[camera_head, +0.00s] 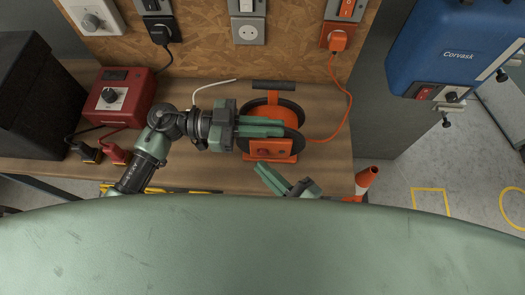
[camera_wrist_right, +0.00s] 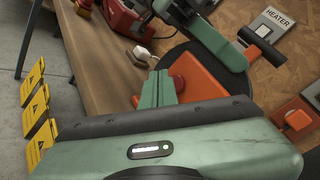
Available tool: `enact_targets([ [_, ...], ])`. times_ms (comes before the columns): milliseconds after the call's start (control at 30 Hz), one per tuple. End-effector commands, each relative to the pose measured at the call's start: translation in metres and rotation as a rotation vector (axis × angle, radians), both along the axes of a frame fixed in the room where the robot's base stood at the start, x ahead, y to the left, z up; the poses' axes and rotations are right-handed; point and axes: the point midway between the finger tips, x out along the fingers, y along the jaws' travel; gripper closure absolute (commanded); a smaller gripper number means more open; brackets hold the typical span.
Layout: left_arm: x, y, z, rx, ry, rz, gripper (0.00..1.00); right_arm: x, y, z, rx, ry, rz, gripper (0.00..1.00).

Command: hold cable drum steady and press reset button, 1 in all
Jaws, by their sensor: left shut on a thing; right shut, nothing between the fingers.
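The orange cable drum (camera_head: 288,114) with a dark carry handle stands on the wooden bench, and its orange cable runs to a wall socket. My left gripper (camera_head: 280,127) is shut on the cable drum, its green fingers lying across it from the left. A red button (camera_head: 263,152) is on the drum's orange front plate (camera_head: 284,149). My right gripper (camera_head: 262,168) is shut and empty, just in front of that plate. In the right wrist view its fingertips (camera_wrist_right: 158,78) are close beside the red button (camera_wrist_right: 178,84); I cannot tell whether they touch.
A red box with a dial (camera_head: 120,97) and a black box (camera_head: 35,85) stand at the bench's left. Sockets and switches line the chipboard wall. A blue Corvask unit (camera_head: 450,45) is at the right.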

Motion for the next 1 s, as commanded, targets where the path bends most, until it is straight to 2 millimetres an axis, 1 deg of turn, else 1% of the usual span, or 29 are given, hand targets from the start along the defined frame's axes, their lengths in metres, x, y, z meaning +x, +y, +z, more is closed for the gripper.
enact_targets([
  [200, 0.0, 0.0, -0.001, 0.001, 0.001, 0.0, 1.0, 0.001, 0.0, 0.0, 0.0, 0.0, 0.0, 1.0],
  [500, 0.0, 0.0, -0.001, 0.001, 0.001, 0.0, 1.0, 0.009, 0.0, 0.0, 0.0, 0.0, 0.0, 1.0],
  [1000, 0.0, 0.0, -0.001, 0.001, 0.001, 0.0, 1.0, 0.011, 0.0, 0.0, -0.001, -0.001, 0.0, 1.0],
])
